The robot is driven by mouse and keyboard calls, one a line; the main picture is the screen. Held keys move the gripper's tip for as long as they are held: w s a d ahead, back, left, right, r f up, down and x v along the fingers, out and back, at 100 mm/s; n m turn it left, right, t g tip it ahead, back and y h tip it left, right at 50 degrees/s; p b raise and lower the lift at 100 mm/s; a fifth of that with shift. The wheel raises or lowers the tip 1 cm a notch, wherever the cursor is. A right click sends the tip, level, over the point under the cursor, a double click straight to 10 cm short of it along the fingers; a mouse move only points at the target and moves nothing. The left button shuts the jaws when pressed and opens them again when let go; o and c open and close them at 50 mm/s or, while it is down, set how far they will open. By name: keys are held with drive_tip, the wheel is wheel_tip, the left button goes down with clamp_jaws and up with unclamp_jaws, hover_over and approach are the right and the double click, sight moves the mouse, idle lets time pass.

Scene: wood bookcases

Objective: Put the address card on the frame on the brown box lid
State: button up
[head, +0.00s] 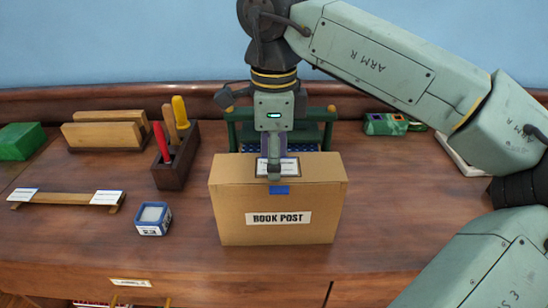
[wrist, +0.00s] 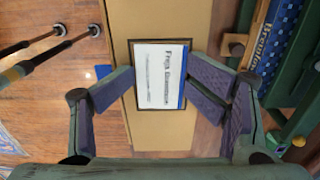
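The brown box (head: 235,205), labelled BOOK POST, stands upright on the desk, its lid (head: 235,168) facing up. The white address card (head: 292,165) lies on the lid; in the wrist view the card (wrist: 160,75) shows printed text and a blue strip along its right side. It sits within the dark-edged frame (wrist: 162,149), looking nearly aligned with it. My gripper (head: 274,172) is right over the card, pointing down. In the wrist view its fingers (wrist: 160,84) are spread on either side of the card, holding nothing. Whether the fingertips touch the lid cannot be told.
A green rack (head: 232,130) stands close behind the box. A dark tool holder (head: 174,172), a blue-edged block (head: 152,218) and a wooden strip with white cards (head: 66,198) are to the left. The desk left of the box is partly clear.

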wheel_tip(320, 180, up, 13)
idle(0.3)
